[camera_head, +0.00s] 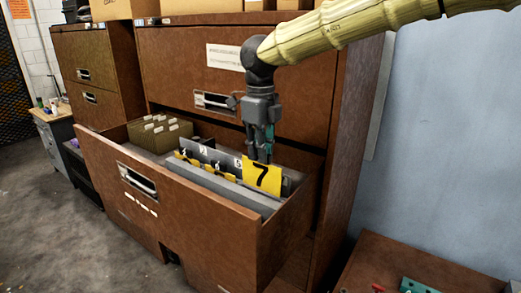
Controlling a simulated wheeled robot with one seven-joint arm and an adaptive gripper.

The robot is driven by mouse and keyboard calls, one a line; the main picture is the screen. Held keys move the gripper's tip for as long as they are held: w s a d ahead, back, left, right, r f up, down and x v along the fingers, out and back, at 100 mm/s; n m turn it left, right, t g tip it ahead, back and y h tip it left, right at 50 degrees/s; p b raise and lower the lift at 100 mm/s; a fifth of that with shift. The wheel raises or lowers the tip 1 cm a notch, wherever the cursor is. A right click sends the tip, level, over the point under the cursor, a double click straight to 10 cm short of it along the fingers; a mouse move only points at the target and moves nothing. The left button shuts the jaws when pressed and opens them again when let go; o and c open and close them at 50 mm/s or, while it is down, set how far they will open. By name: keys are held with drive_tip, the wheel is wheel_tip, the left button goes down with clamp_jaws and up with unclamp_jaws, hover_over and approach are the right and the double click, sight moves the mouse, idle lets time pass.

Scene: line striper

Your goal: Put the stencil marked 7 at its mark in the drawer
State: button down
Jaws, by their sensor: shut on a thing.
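The yellow stencil (262,176) with a black 7 is at the right end of the open drawer (190,218). My gripper (264,155) points down at the stencil's top edge and is shut on it. The stencil is upright, slightly tilted, facing the camera. Its lower edge is near the grey dividers, and I cannot tell if it touches them. To its left, several grey dividers (222,158) with white digits and yellow pieces stand in a row. The stencil's mark in the drawer is not clear to see.
Tan folders with white tabs (160,133) fill the drawer's left part. The cabinet (300,75) rises behind, with a labelled closed drawer above. A brown bench (400,262) with a green item (418,286) is at the lower right. The floor at left is clear.

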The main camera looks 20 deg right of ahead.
drive_tip(key=shift+f+p, duration=0.3)
drive_tip(key=shift+f, duration=3.3)
idle(2.9)
drive_tip(key=c, duration=1.5)
unclamp_jaws()
drive_tip(key=shift+o, duration=0.2)
drive_tip(key=o, duration=0.3)
drive_tip(key=shift+r, duration=0.1)
